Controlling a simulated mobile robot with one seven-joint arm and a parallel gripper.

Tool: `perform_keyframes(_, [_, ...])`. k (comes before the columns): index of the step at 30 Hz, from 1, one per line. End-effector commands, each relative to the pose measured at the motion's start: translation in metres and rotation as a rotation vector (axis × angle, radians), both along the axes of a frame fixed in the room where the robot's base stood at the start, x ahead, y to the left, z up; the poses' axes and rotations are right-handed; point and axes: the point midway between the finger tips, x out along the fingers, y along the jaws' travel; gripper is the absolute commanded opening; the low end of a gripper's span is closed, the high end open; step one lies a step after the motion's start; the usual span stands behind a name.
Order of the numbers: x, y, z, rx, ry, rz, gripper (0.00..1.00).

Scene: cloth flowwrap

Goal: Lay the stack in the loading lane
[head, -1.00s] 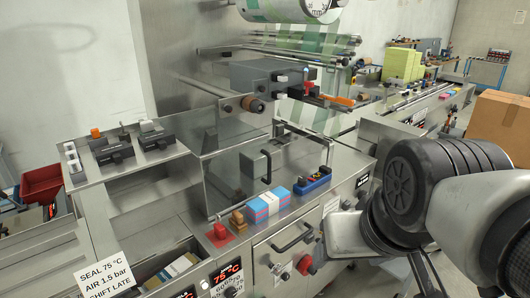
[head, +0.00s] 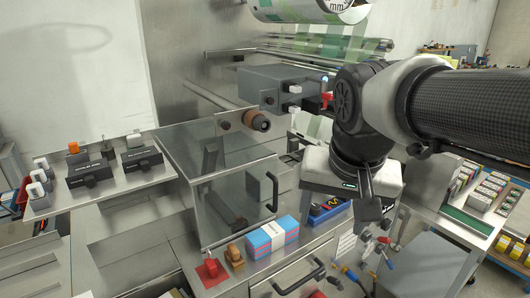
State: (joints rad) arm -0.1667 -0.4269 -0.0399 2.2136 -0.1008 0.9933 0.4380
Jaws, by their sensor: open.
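A stack of folded cloths (head: 271,238), blue and pink with a white band, lies on the steel ledge in front of the machine's clear guard. My gripper (head: 371,212) hangs from the arm to the right of the stack, above the ledge's right end, apart from the stack. It is open, and I see nothing held in it. Its fingers are dark and partly overlap each other in this view. I cannot tell which surface is the loading lane; my arm covers much of the machine's right side.
The clear guard (head: 232,195) with a black handle stands behind. A green-edged rack (head: 468,220) of packs stands far right.

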Motion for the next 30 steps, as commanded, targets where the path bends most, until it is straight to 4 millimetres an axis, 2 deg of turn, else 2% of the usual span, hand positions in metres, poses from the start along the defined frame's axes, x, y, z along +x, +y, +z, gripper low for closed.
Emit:
perform_keyframes(8, [0.091,0.046,-0.024,-0.001,0.087,-0.291,0.66])
perform_keyframes(12, [0.134,0.080,-0.047,-0.030,0.089,-0.458,0.66])
perform_keyframes(15, [0.158,0.104,-0.064,-0.052,0.073,-0.563,0.66])
perform_keyframes(18, [0.174,0.123,-0.078,-0.068,0.049,-0.642,0.66])
perform_keyframes(22, [0.185,0.137,-0.089,-0.077,0.025,-0.703,0.66])
perform_keyframes(26, [0.190,0.138,-0.098,-0.082,0.019,-0.725,0.66])
perform_keyframes(30, [0.194,0.130,-0.121,-0.083,0.021,-0.725,0.66])
